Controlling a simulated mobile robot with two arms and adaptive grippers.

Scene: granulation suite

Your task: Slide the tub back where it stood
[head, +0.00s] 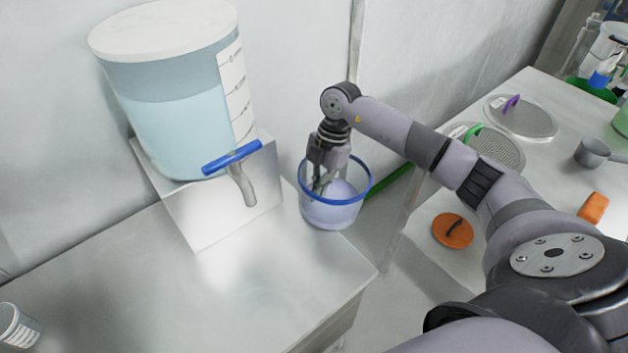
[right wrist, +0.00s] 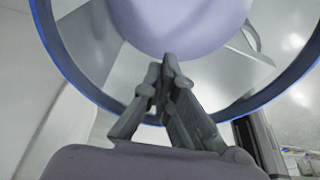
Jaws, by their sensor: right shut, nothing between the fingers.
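The tub (head: 333,214) is a see-through, pale violet bucket with a blue rim. It stands upright by the back right edge of the steel bench, to the right of the dispenser's stand. My right gripper (head: 319,188) points down into the tub's mouth, its fingers inside the rim. In the right wrist view its fingertips (right wrist: 170,62) are together and empty, with the blue rim (right wrist: 70,75) curving around them. Whether the fingers touch the tub's inner wall I cannot tell. My left gripper is not in view.
A large liquid dispenser (head: 165,100) with a blue-handled tap (head: 235,162) sits on a steel stand (head: 185,215). The bench front (head: 220,310) is clear, except for a small marked cup (head: 18,326) at far left. An orange lid (head: 453,231) lies on the right-hand surface.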

